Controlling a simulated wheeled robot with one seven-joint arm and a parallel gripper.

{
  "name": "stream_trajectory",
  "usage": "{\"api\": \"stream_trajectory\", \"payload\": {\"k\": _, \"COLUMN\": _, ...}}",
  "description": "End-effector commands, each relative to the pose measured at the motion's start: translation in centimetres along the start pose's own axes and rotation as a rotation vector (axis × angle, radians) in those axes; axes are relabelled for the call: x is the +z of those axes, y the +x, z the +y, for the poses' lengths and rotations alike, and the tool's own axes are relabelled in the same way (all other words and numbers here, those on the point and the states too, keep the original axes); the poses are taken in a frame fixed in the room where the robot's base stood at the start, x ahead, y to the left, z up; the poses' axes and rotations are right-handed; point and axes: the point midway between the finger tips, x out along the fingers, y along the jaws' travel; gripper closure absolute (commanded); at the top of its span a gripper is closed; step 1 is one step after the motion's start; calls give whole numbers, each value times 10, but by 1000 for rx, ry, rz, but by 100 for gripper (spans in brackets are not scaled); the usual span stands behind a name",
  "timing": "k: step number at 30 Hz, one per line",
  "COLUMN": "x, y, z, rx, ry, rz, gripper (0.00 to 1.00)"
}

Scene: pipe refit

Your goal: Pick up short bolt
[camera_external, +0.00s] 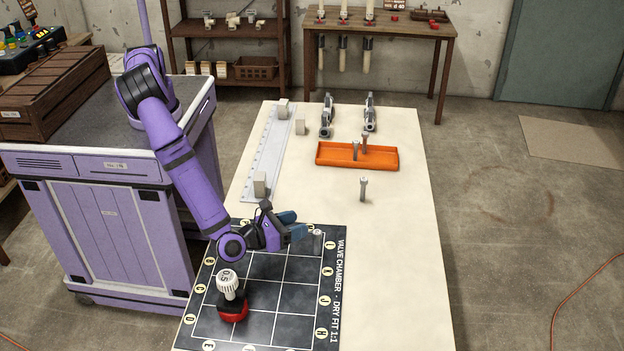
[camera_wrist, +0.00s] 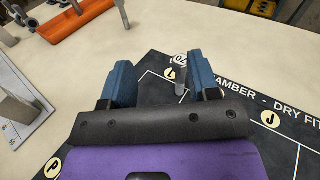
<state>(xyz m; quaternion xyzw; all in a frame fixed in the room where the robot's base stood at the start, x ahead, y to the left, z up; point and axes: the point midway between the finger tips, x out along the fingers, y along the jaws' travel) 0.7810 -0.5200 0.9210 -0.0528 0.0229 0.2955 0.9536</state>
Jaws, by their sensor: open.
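My gripper (camera_external: 294,224) is open and empty, low over the far right part of the black mat; its two blue fingers show in the wrist view (camera_wrist: 158,85). A short grey bolt-like piece (camera_external: 317,241) stands upright at the mat's far right corner, just right of the fingertips. In the wrist view a small grey piece (camera_wrist: 180,89) shows beyond the fingers, beside the right one and partly hidden. Another grey bolt (camera_external: 363,188) stands upright on the table in front of the orange tray (camera_external: 387,161). Two more bolts stand in the tray. I cannot tell for sure which is the short bolt.
A pale ruled strip (camera_external: 268,150) with grey blocks lies along the table's left side. Two dark metal fittings (camera_external: 327,118) stand behind the tray. The table's right side is clear.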

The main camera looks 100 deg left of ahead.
Motion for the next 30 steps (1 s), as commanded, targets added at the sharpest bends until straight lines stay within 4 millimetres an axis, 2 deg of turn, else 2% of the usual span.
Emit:
{"api": "stream_trajectory", "payload": {"k": 1, "x": -16, "y": -10, "z": -4, "rx": -36, "ry": 29, "rz": -19, "gripper": 45}}
{"api": "stream_trajectory", "payload": {"k": 3, "x": -30, "y": -20, "z": -8, "rx": -76, "ry": 58, "rz": -41, "gripper": 45}}
{"api": "stream_trajectory", "payload": {"k": 6, "x": -42, "y": -28, "z": -12, "rx": -111, "ry": 84, "rz": -62, "gripper": 45}}
{"api": "stream_trajectory", "payload": {"k": 10, "x": -46, "y": -29, "z": -14, "rx": -126, "ry": 93, "rz": -71, "gripper": 45}}
{"api": "stream_trajectory", "payload": {"k": 21, "x": -43, "y": 17, "z": -19, "rx": -124, "ry": 93, "rz": -70, "gripper": 45}}
{"api": "stream_trajectory", "payload": {"k": 30, "x": -40, "y": 40, "z": -21, "rx": -123, "ry": 92, "rz": -70, "gripper": 45}}
